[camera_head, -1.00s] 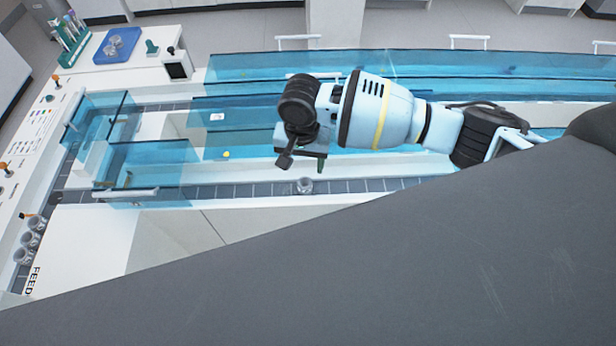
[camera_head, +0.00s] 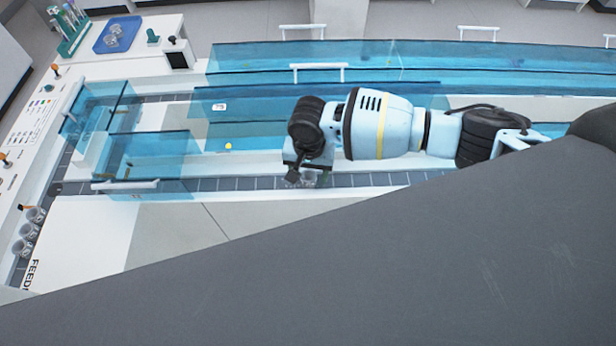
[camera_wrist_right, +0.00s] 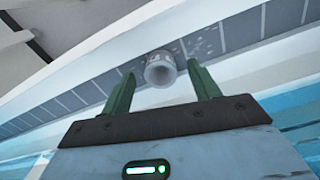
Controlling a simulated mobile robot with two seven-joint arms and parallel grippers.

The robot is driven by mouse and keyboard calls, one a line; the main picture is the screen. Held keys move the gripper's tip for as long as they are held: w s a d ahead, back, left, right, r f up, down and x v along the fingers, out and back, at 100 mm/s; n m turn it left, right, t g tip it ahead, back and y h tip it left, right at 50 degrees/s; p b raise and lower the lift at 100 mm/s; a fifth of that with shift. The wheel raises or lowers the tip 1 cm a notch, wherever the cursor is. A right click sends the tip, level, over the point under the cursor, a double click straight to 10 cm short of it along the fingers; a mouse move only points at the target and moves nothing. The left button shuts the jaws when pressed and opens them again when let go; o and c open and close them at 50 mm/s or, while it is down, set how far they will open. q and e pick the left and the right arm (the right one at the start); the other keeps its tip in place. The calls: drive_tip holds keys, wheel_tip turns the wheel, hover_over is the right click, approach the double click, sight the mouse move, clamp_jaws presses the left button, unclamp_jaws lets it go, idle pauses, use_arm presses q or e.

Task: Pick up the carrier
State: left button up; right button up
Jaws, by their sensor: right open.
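The carrier (camera_wrist_right: 160,69) is a small grey cylindrical cup with an open round top. It stands on the dark segmented track. In the head view the carrier (camera_head: 293,176) is partly hidden by my right gripper (camera_head: 308,174), which is over the near track. In the wrist view the right gripper (camera_wrist_right: 161,78) has its two green fingers apart, with the carrier showing in the gap near the fingertips. I cannot tell whether the fingers are level with it; no grip on it shows. My left gripper is not in view.
The track (camera_head: 226,184) runs along a white bench, with blue clear guards (camera_head: 150,160) to the left and behind. A white handle (camera_head: 125,185) is on the near left guard. Several similar cups (camera_head: 25,232) stand at the far left. A blue tray (camera_head: 117,34) is at the back left.

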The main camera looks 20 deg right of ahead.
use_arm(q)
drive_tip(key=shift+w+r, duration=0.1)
use_arm(e)
drive_tip(key=c, duration=0.9)
drive_tip(key=shift+o, duration=0.2)
